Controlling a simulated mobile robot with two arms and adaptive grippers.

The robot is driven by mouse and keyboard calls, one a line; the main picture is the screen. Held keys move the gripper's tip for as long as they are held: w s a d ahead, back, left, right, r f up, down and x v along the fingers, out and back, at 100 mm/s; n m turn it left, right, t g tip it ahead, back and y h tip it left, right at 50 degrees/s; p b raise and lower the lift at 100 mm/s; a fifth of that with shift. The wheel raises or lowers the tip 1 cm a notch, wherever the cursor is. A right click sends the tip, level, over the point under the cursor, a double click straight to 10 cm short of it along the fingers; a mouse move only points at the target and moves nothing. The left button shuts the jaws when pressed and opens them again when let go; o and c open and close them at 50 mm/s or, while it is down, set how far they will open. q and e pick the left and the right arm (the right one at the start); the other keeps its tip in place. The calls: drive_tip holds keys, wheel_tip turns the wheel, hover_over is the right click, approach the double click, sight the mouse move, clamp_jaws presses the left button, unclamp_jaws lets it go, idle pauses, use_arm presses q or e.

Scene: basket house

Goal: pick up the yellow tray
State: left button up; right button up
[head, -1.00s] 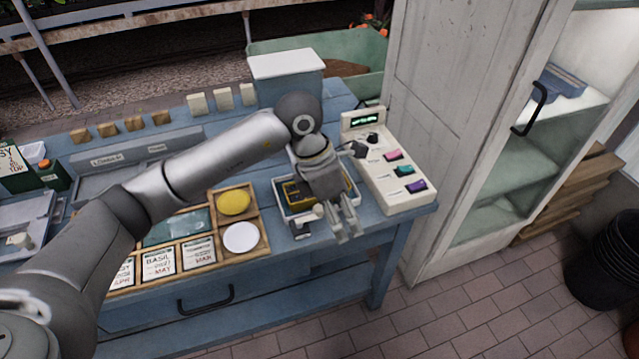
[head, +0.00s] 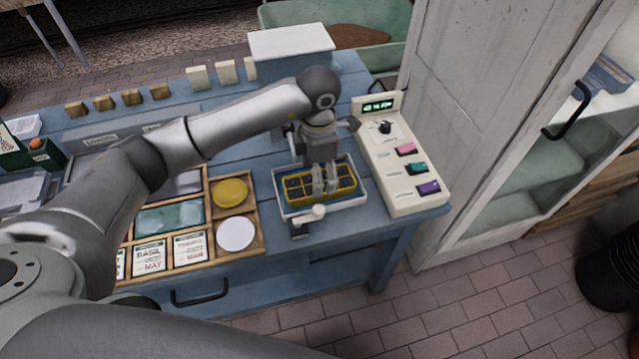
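The yellow tray (head: 349,192) is a small divided tray with dark cells. It sits inside a shallow white basin (head: 281,207) with a blue inside, on the right part of the blue table. My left gripper (head: 325,188) points down over the middle of the yellow tray. Its two fingers are close together with a narrow gap and reach the tray's middle, hiding part of it. I cannot tell whether they hold its central divider. My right gripper is not in view.
A white control box (head: 405,165) with coloured switches stands close right of the basin. A small tap-like fitting (head: 303,222) is at its front edge. A wooden compartment tray (head: 257,240) lies to the left. A pale cabinet (head: 480,110) stands at the right.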

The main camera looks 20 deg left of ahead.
use_arm(q)
wheel_tip(320, 180, down, 4)
drive_tip(key=shift+r+p, duration=0.2)
drive_tip(key=shift+p, duration=0.3)
drive_tip(key=shift+f, duration=0.25)
drive_tip(key=c, duration=0.8)
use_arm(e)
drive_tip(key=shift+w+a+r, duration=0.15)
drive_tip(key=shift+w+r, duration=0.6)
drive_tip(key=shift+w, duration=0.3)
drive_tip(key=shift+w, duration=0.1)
